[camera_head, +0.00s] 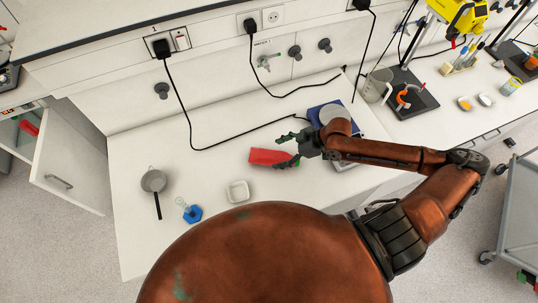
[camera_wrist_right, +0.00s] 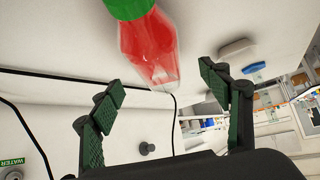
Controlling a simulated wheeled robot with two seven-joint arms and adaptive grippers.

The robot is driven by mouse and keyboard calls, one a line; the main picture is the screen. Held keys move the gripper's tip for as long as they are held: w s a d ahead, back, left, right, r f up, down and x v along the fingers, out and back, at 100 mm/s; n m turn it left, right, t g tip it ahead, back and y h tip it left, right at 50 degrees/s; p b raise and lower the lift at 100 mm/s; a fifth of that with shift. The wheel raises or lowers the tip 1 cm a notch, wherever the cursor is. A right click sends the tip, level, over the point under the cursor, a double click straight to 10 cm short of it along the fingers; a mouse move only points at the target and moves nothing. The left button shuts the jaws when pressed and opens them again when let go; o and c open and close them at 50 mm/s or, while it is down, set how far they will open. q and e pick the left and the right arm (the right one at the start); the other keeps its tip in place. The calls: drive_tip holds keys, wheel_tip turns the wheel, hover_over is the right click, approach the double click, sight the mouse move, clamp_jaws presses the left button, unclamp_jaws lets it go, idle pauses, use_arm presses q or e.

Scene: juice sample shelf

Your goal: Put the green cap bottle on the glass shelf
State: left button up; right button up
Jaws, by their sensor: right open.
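The green cap bottle (camera_head: 266,157), with red contents, lies on its side on the white bench in the head view, its cap end to the right beside my right gripper. In the right wrist view the red bottle (camera_wrist_right: 148,48) shows at the top with its green cap (camera_wrist_right: 129,8) cut by the frame edge. My right gripper (camera_head: 286,150) is open, fingers spread and pointing left at the bottle. In the right wrist view the gripper (camera_wrist_right: 160,85) has nothing between its fingertips; the bottle appears beyond them. My left gripper is not in view.
A blue device (camera_head: 318,108) sits behind my right gripper. Black cables (camera_head: 188,125) hang over the bench. The bench's left part has free room.

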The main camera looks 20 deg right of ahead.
sight(272, 157)
drive_tip(key=shift+a+f, duration=0.2)
drive_tip(key=shift+f, duration=0.75)
drive_tip(key=x, duration=0.2)
drive_tip(key=p+x, duration=0.1)
drive_tip(key=x, duration=0.1)
drive_tip(key=shift+w+d+f, duration=0.1)
drive_tip(key=shift+d+f, duration=0.2)
drive_tip(key=shift+f, duration=0.05)
drive_tip(key=shift+w+a+f, duration=0.1)
drive_tip(key=shift+f, duration=0.1)
drive_tip(key=shift+c, duration=0.2)
drive_tip(key=c, duration=1.8)
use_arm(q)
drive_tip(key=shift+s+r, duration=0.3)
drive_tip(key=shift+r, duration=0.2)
use_arm(e)
drive_tip(key=shift+r, duration=0.1)
clamp_jaws()
